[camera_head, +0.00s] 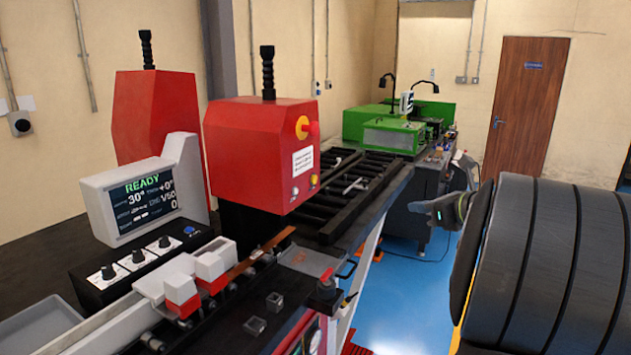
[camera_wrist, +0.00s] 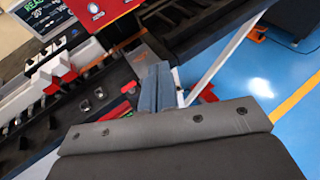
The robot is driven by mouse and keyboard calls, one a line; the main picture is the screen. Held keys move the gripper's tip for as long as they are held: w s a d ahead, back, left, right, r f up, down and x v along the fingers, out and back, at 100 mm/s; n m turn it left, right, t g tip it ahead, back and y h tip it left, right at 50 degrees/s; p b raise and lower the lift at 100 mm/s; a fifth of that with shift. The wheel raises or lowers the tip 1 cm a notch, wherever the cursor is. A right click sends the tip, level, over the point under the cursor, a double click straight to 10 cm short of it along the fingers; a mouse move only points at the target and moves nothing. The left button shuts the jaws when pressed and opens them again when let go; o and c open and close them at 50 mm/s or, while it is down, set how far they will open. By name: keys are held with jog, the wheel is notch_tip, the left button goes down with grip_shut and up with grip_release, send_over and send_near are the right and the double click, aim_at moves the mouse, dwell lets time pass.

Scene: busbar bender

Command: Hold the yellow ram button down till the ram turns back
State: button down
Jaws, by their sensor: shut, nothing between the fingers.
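The red press housing (camera_head: 262,150) stands left of centre in the head view. The small yellow ram button (camera_head: 314,180) is low on its right-hand face, with a pale button (camera_head: 295,192) beside it. My gripper (camera_head: 420,209) is well to the right of the button, over the blue floor, apart from the machine. Its shut, empty fingers (camera_wrist: 157,88) show in the wrist view. The wrist view catches only the lower edge of the red housing (camera_wrist: 98,10); I cannot make out the yellow button there. The display (camera_head: 145,198) reads READY and 30°. The ram itself is hidden.
A red emergency knob with a yellow collar (camera_head: 305,128) sits above the button. A copper-coloured bar (camera_head: 262,250) lies across the tooling by red-and-white blocks (camera_head: 182,290). A red-topped post (camera_head: 326,283) stands at the bench edge. Open air separates my gripper from the housing.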

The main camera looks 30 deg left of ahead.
aim_at(314, 179)
jog(key=w+d+f+m+t+h, duration=0.2)
jog(key=w+d+f+t+h, duration=0.15)
jog(key=w+f+h, duration=0.55)
jog(key=w+n+t+h, duration=0.1)
jog(key=w+t+h, duration=0.1)
jog(key=w+t, duration=0.3)
jog(key=w+a+r+n+t+y, duration=0.1)
jog(key=a+r+n+t+y, duration=0.15)
jog(key=a, duration=0.35)
jog(key=a+r+n+t+y, duration=0.1)
jog(key=a+r+n+y, duration=0.15)
jog(key=a, duration=0.25)
jog(key=s+a+r+n+g+y, duration=0.1)
jog(key=s+a+n+g+y, duration=0.2)
jog(key=s+a+n+y, duration=0.4)
jog(key=a+y, duration=0.4)
jog(key=shift+s+a+n+g, duration=0.2)
jog(key=shift+n+g, duration=0.1)
jog(key=shift+n, duration=0.1)
jog(key=a, duration=0.8)
jog(key=shift+a, duration=0.4)
